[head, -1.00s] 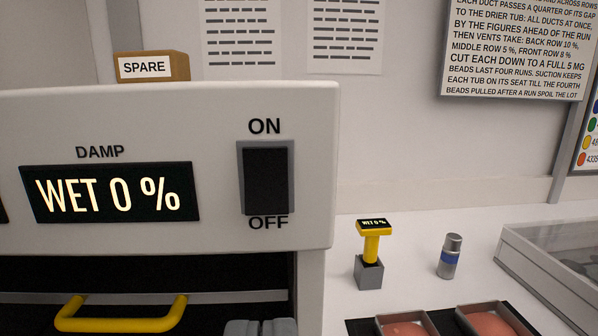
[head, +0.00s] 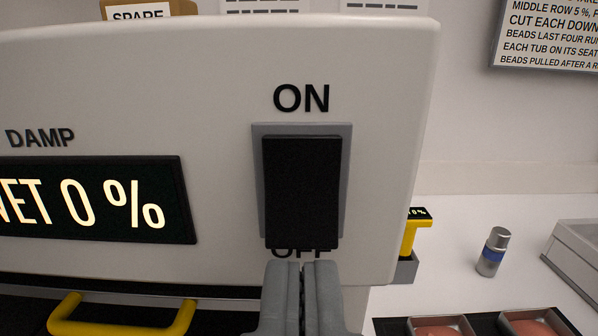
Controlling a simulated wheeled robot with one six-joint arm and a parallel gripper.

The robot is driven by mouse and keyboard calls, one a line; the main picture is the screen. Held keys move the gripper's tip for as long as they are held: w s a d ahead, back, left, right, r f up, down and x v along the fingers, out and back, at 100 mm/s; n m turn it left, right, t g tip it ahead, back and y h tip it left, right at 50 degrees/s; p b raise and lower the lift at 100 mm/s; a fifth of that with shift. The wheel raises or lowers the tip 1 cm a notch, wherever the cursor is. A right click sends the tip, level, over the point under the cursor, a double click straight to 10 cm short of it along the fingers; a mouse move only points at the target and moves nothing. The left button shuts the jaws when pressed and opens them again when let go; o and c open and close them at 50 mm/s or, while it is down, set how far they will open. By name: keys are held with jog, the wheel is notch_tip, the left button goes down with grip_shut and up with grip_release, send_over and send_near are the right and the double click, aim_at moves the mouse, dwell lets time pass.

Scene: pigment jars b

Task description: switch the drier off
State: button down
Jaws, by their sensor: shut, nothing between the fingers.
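The drier (head: 210,80) is a pale box filling the left and middle of the view. Its black rocker switch (head: 301,190) sits in a grey frame, with ON above and OFF below. The rocker's lower end seems to stand out over the frame's bottom edge. My gripper (head: 301,268) is shut and empty, just below the switch in the picture, its tips covering part of the OFF label. I cannot tell whether the tips touch the panel. The damp display (head: 90,205) reads 0 %, its left part cut off.
A yellow handle (head: 125,318) is below the drier's front at lower left. A SPARE box (head: 150,8) is behind the drier.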

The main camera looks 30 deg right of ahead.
jog(key=shift+w+d, duration=0.25)
jog(key=shift+w, duration=0.1)
dwell(0.3)
jog(key=v, duration=2.1)
jog(key=shift+s, duration=0.2)
jog(key=s+a+n+t+y, duration=0.1)
jog(key=s+a+y, duration=0.15)
jog(key=a, duration=0.85)
jog(key=s+a+f+n+y, duration=0.2)
jog(key=s+a+f, duration=0.3)
jog(key=s+a, duration=0.5)
jog(key=s+a+f+n+t+y, duration=0.1)
jog(key=s+a+f+n+y, duration=0.2)
jog(key=s+a, duration=0.8)
jog(key=a+f+y, duration=0.1)
jog(key=a+y, duration=0.1)
jog(key=a, duration=0.3)
jog(key=shift+f, duration=0.4)
jog(key=shift+s+a, duration=0.1)
jog(key=shift+a, duration=0.05)
